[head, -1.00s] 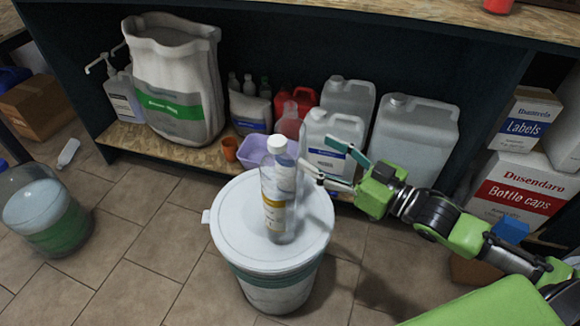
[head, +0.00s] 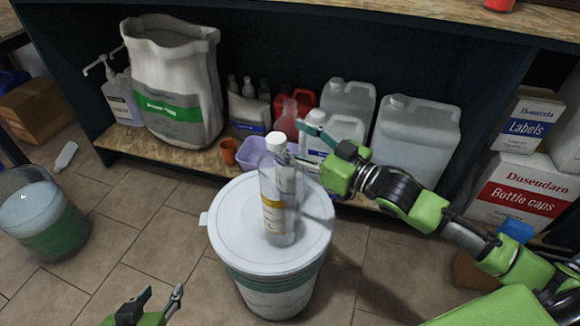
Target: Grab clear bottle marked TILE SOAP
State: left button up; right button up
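A clear bottle (head: 279,205) with a white cap and a white-and-yellow label stands upright on the lid of a white drum (head: 235,225). The label's words are too small to read. My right gripper (head: 297,143) reaches in from the right, beside the bottle's upper part. Its teal finger and lower finger are apart, with the lower tip close to the bottle; I cannot tell whether it touches. My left gripper (head: 164,290) is at the bottom edge, open and empty, well away from the bottle.
Behind the drum, a low shelf holds a big white sack (head: 172,85), white canisters (head: 417,140), a purple tub (head: 252,154) and an orange cup (head: 228,150). A clear drum with green contents (head: 50,225) stands at left. Boxes (head: 520,190) stand at right.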

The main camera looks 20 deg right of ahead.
jog(key=shift+w+a, duration=0.3)
jog(key=shift+w, duration=0.15)
jog(key=shift+c, duration=0.4)
jog(key=c, duration=0.8)
